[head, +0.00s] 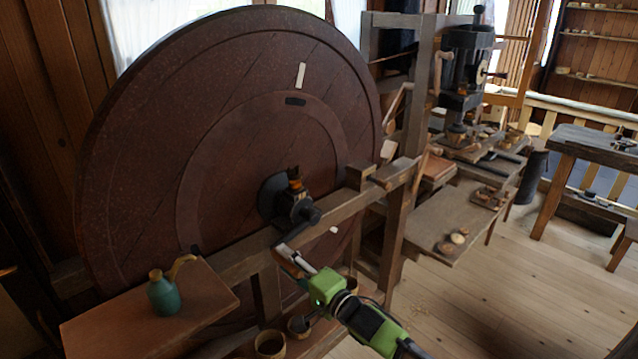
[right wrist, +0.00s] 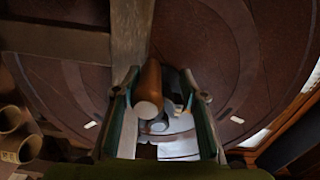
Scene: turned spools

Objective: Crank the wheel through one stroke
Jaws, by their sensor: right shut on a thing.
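The large dark red-brown wheel (head: 150,150) stands upright on a wooden frame, with a black hub (head: 290,200) at its middle. A metal crank arm (head: 292,236) slants down from the hub's end. My right gripper (head: 290,262) is at the lower end of this crank, just in front of the frame's rail. In the right wrist view, the round brown wooden crank handle (right wrist: 150,88) lies between the two fingers of my right gripper (right wrist: 163,112), which is shut on it. The fingers partly hide the handle in the head view. My left gripper is not in view.
A green-blue jug (head: 163,294) stands on a wooden board at the lower left. Round pots (head: 270,344) sit on a low shelf below my right gripper. A bench (head: 430,225) with small turned pieces stands to the right. Plank floor (head: 500,300) is clear at the lower right.

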